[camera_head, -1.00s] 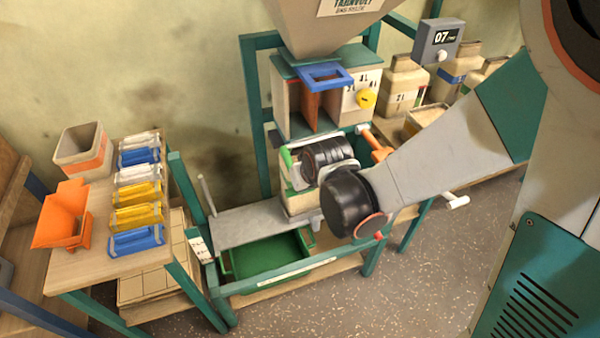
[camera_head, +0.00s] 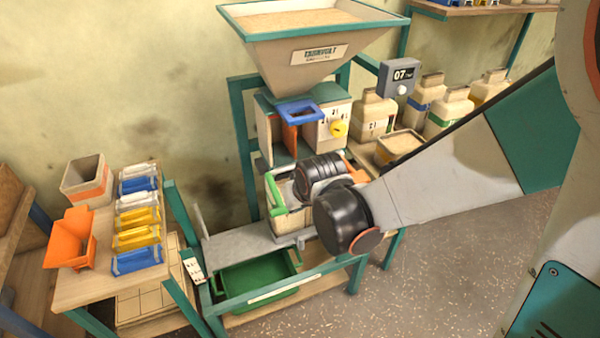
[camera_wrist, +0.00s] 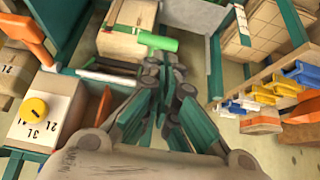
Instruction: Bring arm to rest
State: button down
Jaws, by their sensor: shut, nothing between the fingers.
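My arm reaches in from the right in the head view, over the front of the elevator frame. Its black wrist joint (camera_head: 343,218) hides part of the machine, and my gripper's fingers are not clear there. In the wrist view my gripper (camera_wrist: 170,72) shows with its dark and green fingers together and nothing between them. Beyond the fingertips is a wooden bucket block (camera_wrist: 125,38) with a green handle (camera_wrist: 158,40). The bucket also shows in the head view (camera_head: 290,222), standing on the grey shelf, apart from the fingers as far as I can tell.
A green tray (camera_head: 255,288) sits below. A side table (camera_head: 95,275) holds an orange scoop (camera_head: 70,238) and several packets. Jars (camera_head: 450,110) stand right. Floor at right is clear.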

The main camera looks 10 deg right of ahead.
jog(key=s+d+r+m+h, duration=0.1)
jog(key=s+d+r, duration=0.5)
jog(key=s, duration=0.3)
jog(key=s+d+r+m, duration=0.2)
jog(key=s+d+r, duration=0.5)
jog(key=s+d, duration=0.1)
jog(key=shift+s+d+t+h, duration=0.3)
jog(key=shift+s+t+h, duration=0.1)
jog(key=shift+s, duration=0.05)
